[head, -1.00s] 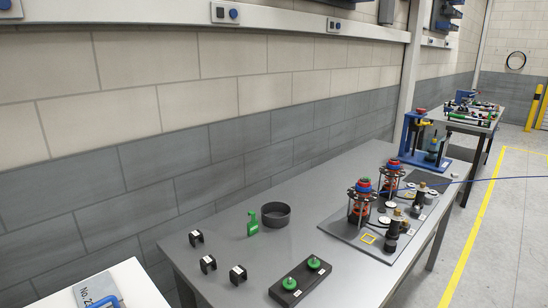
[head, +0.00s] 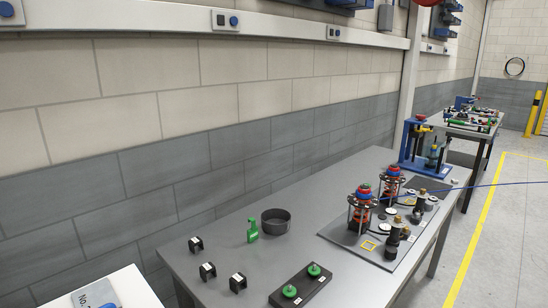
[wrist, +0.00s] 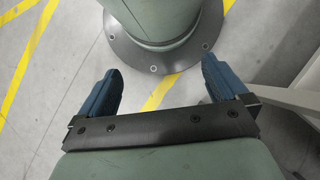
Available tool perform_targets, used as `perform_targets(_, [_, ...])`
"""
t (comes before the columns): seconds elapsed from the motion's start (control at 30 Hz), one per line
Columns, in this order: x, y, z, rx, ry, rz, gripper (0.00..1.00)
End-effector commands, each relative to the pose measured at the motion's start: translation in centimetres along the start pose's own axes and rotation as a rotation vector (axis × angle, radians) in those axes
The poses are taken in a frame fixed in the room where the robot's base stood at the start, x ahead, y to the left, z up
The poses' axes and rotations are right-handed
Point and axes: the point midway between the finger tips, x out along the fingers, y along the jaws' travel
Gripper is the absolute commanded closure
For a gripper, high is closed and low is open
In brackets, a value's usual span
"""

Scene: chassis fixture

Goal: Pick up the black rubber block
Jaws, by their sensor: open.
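Several black pieces stand on the grey table (head: 345,190) in the head view. Three are small, notched black blocks with white labels: one at the back (head: 195,244), one in the middle (head: 207,271) and one in front (head: 238,282). A longer flat black block (head: 300,287) with two green knobs lies to their right. I cannot tell by sight which one is rubber. My gripper (wrist: 161,66) shows only in the wrist view. Its two blue fingers are wide apart with nothing between them, above the floor and a round grey-green base. No black block shows there.
A green bottle-shaped piece (head: 252,228) and a dark round ring (head: 276,221) stand behind the blocks. A fixture plate (head: 340,234) with upright red-topped assemblies and a blue cable is to the right. A white table corner (head: 128,287) is at lower left.

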Motion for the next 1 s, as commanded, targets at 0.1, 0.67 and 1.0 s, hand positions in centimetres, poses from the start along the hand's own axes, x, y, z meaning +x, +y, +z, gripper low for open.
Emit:
perform_targets(0.1, [0.0,0.0,0.1,-0.001,-0.001,0.002,0.02])
perform_targets(0.67, [-0.2,0.1,-0.6,0.008,0.014,-0.004,0.26])
perform_targets(1.0, [-7.1,3.5,-11.6,0.217,0.343,-0.093,0.26])
